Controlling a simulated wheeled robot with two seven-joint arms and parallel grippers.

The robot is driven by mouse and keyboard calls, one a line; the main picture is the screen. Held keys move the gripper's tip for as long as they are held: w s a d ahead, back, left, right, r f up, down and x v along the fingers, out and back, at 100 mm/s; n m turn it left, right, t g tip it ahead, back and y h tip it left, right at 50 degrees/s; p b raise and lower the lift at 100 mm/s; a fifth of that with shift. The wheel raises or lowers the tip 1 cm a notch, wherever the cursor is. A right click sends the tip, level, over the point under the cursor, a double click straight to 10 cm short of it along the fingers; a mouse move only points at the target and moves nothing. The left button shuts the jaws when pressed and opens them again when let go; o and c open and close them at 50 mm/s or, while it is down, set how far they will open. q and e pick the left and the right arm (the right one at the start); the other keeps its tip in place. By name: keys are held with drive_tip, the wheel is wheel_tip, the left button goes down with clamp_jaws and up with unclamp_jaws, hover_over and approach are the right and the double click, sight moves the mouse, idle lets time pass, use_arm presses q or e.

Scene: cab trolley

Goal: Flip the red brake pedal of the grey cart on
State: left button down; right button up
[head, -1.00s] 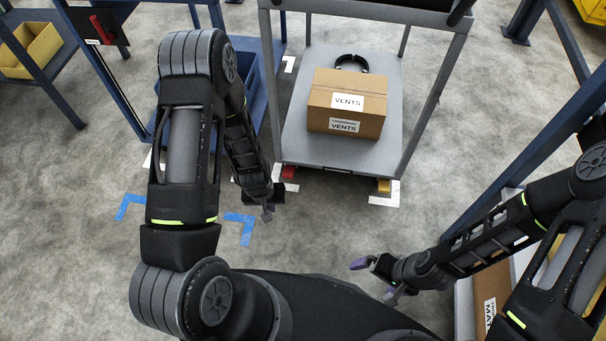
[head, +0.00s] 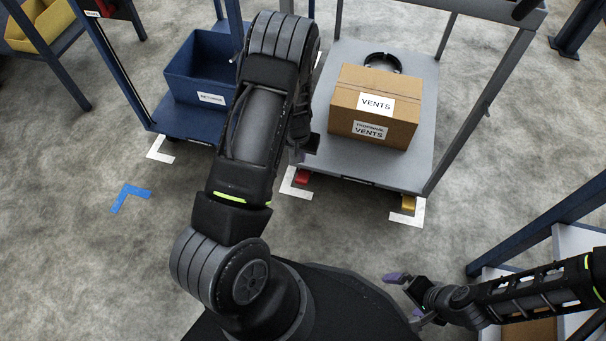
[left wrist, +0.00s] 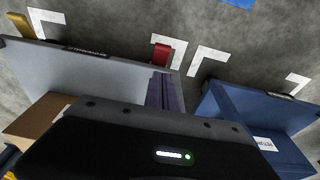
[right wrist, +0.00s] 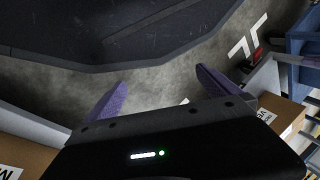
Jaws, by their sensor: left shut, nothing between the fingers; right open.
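The grey cart (head: 340,60) stands ahead, with its flat deck facing me. The red brake pedal (head: 302,176) sticks out low at the deck's near left corner. It also shows in the left wrist view (left wrist: 163,52), just past my fingertips. My left gripper (head: 299,157) is shut and empty, close above the pedal and beside the deck edge. Its purple fingers show together in the left wrist view (left wrist: 162,92); I cannot tell whether they touch the pedal. My right gripper (head: 404,298) is open and empty, low at the right, with fingers apart in the right wrist view (right wrist: 160,92).
A VENTS carton (head: 375,105) and a black ring-shaped item (head: 382,60) lie on the deck. A yellow pedal (head: 408,202) sits at its near right corner. A blue trolley with a blue bin (head: 200,65) stands close on the left. A blue-framed rack (head: 545,225) is at right.

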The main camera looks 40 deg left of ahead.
sight(302, 180)
use_arm(q)
drive_tip(key=shift+f, duration=0.1)
use_arm(e)
drive_tip(key=shift+f, duration=0.1)
use_arm(q)
drive_tip(key=f+b, duration=0.1)
drive_tip(key=f, duration=0.3)
drive_tip(key=f+b, duration=0.2)
drive_tip(key=f, duration=0.2)
drive_tip(key=f+b, duration=0.2)
drive_tip(key=f, duration=0.2)
drive_tip(key=shift+w+a+f, duration=0.15)
drive_tip(key=shift+w+f, duration=0.2)
drive_tip(key=shift+s+f+b, duration=0.15)
drive_tip(key=shift+f+b, duration=0.2)
drive_tip(key=shift+f, duration=0.05)
use_arm(e)
drive_tip(key=f, duration=0.3)
drive_tip(key=w+f, duration=0.1)
drive_tip(key=f, duration=0.1)
drive_tip(key=shift+w+d+f, duration=0.1)
drive_tip(key=shift+d+f, duration=0.15)
drive_tip(key=shift+f, duration=0.1)
use_arm(q)
drive_tip(key=shift+f, duration=0.1)
use_arm(e)
drive_tip(key=shift+f, duration=0.2)
